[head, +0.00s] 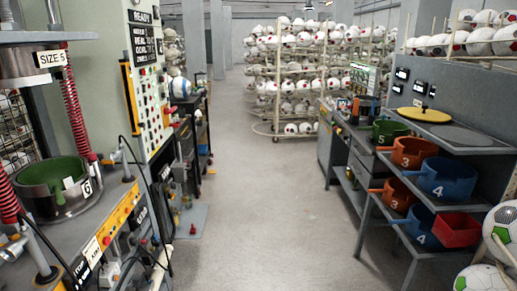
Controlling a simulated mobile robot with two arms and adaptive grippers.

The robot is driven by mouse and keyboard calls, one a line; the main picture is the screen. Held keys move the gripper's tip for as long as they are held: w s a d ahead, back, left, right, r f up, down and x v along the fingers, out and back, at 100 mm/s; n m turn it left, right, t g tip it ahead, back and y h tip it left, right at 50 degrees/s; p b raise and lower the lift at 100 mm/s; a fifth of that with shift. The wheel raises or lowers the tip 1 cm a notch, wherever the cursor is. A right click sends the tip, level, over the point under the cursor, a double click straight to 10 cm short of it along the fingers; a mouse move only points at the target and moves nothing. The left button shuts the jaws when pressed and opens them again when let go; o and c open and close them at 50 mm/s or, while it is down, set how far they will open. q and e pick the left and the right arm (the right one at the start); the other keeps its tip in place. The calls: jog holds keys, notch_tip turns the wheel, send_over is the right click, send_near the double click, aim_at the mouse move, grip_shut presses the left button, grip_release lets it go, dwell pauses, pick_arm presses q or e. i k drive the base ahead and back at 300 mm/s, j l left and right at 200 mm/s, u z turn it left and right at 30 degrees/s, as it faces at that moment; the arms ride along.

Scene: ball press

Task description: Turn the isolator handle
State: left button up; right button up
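A tall grey-green control cabinet (100,70) stands at the left, with a pale panel (153,108) of buttons and labels on its front. A small red and yellow part (169,115) sticks out at the right edge of this panel. It may be the isolator handle, but it is too small to tell, and its turned position cannot be read. Neither of my grippers shows in the head view.
The press table (105,222) at left holds a green ring mould (50,171); cables hang over its front. A shelf bench (478,190) with orange and blue pans (446,180) stands at right. Ball racks (293,85) fill the back. The grey floor (265,215) between is clear.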

aim_at(166, 111)
jog(key=i, duration=2.45)
